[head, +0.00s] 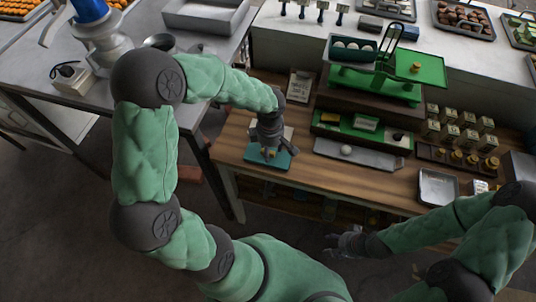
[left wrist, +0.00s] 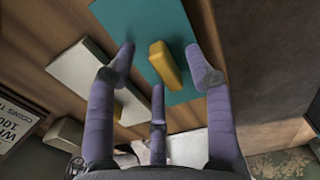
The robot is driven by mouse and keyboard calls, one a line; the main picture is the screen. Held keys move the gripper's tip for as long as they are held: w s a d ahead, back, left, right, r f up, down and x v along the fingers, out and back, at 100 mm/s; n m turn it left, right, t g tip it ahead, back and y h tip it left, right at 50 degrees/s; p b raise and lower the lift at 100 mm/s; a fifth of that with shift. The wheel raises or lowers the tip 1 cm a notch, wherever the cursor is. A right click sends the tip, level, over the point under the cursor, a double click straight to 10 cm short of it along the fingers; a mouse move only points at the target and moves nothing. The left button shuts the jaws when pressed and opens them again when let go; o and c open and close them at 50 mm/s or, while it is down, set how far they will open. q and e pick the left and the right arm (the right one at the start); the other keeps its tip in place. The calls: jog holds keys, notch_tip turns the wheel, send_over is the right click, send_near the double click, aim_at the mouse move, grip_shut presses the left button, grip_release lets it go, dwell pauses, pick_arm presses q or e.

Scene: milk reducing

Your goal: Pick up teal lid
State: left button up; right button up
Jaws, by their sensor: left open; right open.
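The teal lid (head: 254,157) lies flat on the wooden table near its front left edge. In the left wrist view the teal lid (left wrist: 140,20) has a yellow block-like handle (left wrist: 163,66) on top. My left gripper (head: 268,152) is over the lid, pointing down. In the left wrist view my left gripper (left wrist: 160,66) is open, with purple fingers spread on both sides of the handle and a third finger below it. I cannot tell whether any finger touches the handle. My right gripper (head: 334,243) is open and empty, low in front of the table.
A sign (head: 300,86) stands behind. A grey tray with a white ball (head: 346,150), a green scale (head: 410,68), several small boxes (head: 432,129) and a metal tray (head: 438,187) are to the right.

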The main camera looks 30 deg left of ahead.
pick_arm(q)
jog(key=c, duration=0.9)
jog(key=shift+o, duration=0.2)
jog(key=shift+r, duration=0.1)
